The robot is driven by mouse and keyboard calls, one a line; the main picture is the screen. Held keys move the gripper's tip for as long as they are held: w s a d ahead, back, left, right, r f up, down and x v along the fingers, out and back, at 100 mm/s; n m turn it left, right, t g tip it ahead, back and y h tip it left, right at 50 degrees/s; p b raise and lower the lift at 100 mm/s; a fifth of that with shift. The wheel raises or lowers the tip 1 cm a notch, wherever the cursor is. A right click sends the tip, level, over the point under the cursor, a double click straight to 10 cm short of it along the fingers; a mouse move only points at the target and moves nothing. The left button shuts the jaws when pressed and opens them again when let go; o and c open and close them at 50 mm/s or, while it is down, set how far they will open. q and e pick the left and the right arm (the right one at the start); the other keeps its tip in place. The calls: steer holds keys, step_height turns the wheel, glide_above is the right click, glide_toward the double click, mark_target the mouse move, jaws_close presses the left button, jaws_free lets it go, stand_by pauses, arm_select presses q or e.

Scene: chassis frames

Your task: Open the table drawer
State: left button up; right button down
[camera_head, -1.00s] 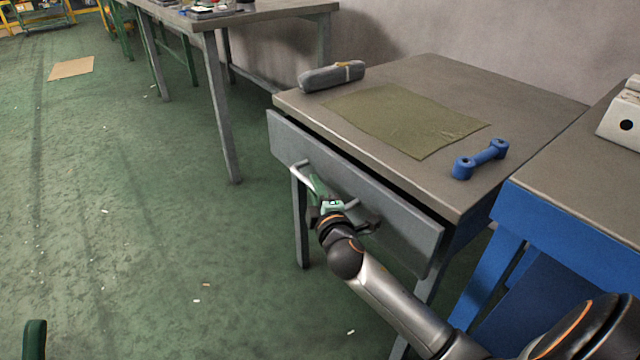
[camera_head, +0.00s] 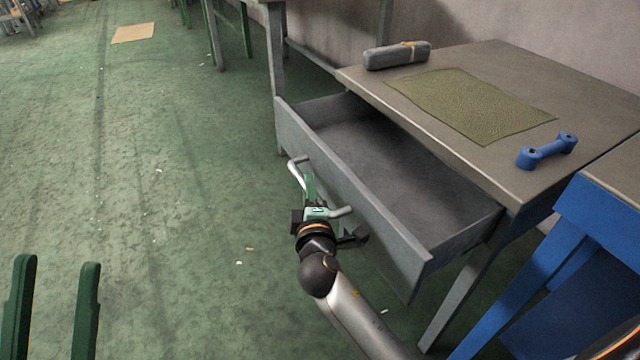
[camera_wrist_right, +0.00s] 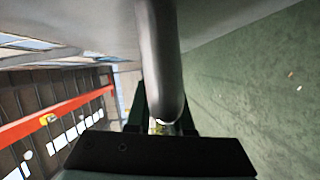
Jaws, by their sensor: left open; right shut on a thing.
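The grey table drawer (camera_head: 360,200) is pulled well out from under the table (camera_head: 470,155). Its inside looks bare, with the grey floor of the drawer showing. A metal bar handle (camera_head: 296,172) is on the drawer front. My right gripper (camera_head: 310,190) is shut on this handle. In the right wrist view the handle (camera_wrist_right: 160,55) runs down between the fingers of my right gripper (camera_wrist_right: 162,118). My left gripper (camera_head: 54,285) is open and empty at the lower left, over the floor and away from the drawer.
On the tabletop lie a grey case (camera_head: 396,56), an olive cloth (camera_head: 470,103) and a blue dumbbell-shaped part (camera_head: 547,151). A blue bench (camera_head: 590,215) stands close on the right.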

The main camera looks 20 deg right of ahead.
stand_by(0.3)
steer(key=c, duration=0.8)
jaws_free()
arm_select(q)
steer(key=shift+a+r, duration=0.1)
